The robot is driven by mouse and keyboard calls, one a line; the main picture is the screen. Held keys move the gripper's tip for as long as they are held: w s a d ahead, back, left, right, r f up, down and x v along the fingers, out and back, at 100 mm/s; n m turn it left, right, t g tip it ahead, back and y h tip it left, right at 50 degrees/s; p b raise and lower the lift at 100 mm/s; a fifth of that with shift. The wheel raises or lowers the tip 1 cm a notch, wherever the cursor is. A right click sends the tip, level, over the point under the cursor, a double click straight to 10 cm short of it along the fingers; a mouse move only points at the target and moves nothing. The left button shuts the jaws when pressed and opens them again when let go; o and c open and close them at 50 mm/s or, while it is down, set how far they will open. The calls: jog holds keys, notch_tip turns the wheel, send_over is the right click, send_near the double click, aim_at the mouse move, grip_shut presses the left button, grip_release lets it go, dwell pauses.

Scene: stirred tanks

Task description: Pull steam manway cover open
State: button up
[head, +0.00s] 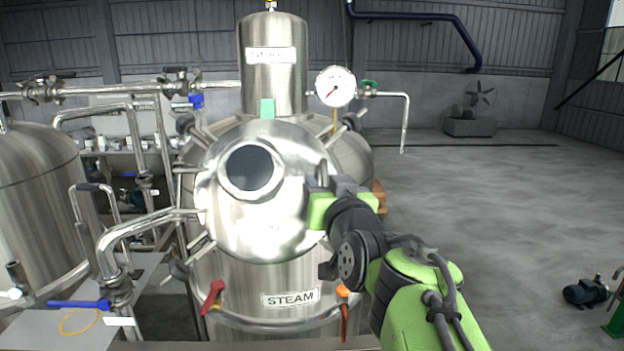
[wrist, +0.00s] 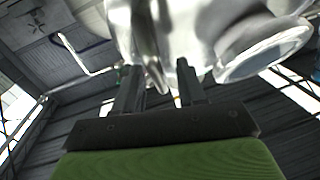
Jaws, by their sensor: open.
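The steam manway cover (head: 225,215) is a round, shiny metal disc with a dark round sight glass (head: 250,168), on the front of the tank labelled STEAM (head: 291,298). I cannot tell whether it is slightly ajar. A metal handle (head: 323,172) stands at the cover's right side. My gripper (head: 318,184) is at that handle, partly hiding the cover's right edge. In the wrist view, the two dark fingers of my gripper (wrist: 160,84) are apart, with a bright metal part, seemingly the handle (wrist: 155,78), between them. Contact cannot be made out.
Several swing bolts with dark knobs (head: 184,123) splay out around the cover. A red-handled valve (head: 212,296) and an orange one (head: 343,291) sit low on the tank. Pipes (head: 140,225) crowd the left. The floor (head: 480,210) at right is mostly open.

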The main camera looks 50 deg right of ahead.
jog(key=shift+w+d, duration=0.4)
jog(key=shift+a, duration=0.1)
jog(key=shift+c, duration=1.1)
grip_shut()
jog(key=shift+s+r, duration=0.1)
